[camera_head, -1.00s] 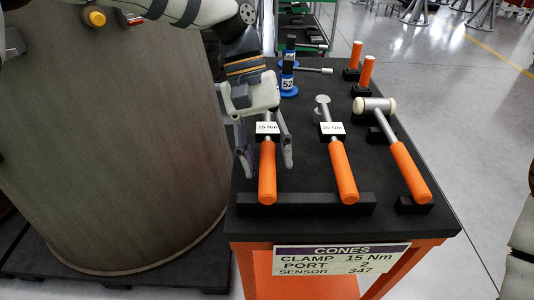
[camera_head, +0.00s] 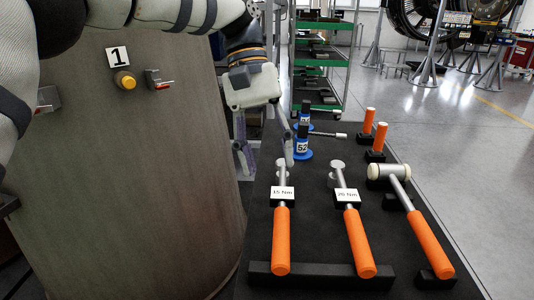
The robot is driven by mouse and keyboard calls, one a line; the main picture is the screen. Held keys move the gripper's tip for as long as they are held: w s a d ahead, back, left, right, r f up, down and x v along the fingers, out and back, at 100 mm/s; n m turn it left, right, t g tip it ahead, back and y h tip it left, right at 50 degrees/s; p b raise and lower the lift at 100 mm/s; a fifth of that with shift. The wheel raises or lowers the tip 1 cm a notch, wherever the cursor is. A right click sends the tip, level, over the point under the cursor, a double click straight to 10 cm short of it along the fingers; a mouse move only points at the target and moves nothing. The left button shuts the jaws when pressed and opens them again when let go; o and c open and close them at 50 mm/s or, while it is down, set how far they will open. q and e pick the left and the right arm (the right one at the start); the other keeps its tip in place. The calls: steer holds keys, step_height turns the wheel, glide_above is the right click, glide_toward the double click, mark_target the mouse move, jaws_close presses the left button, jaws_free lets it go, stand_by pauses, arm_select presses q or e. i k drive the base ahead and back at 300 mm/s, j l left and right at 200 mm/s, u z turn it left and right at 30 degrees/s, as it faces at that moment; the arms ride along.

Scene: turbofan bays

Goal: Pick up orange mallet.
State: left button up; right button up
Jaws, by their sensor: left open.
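The orange mallet (camera_head: 422,232) has a cream cylindrical head and an orange handle. It lies on black rests at the right side of the dark tabletop, handle toward the near edge. My left gripper (camera_head: 267,172) is open and empty, its fingers pointing down near the tabletop's left edge, beyond the 15 Nm torque wrench (camera_head: 281,240). It is well to the left of the mallet and apart from it. My right gripper is not in view.
A 20 Nm torque wrench (camera_head: 359,241) lies between the 15 Nm wrench and the mallet. Blue-based items (camera_head: 303,154) stand near my left gripper. Two upright orange handles (camera_head: 379,137) stand behind the mallet. A large brown cylinder (camera_head: 140,190) fills the left. A green shelf cart (camera_head: 320,62) stands behind.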

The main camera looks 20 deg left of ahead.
mark_target(442, 266)
steer(key=k, duration=1)
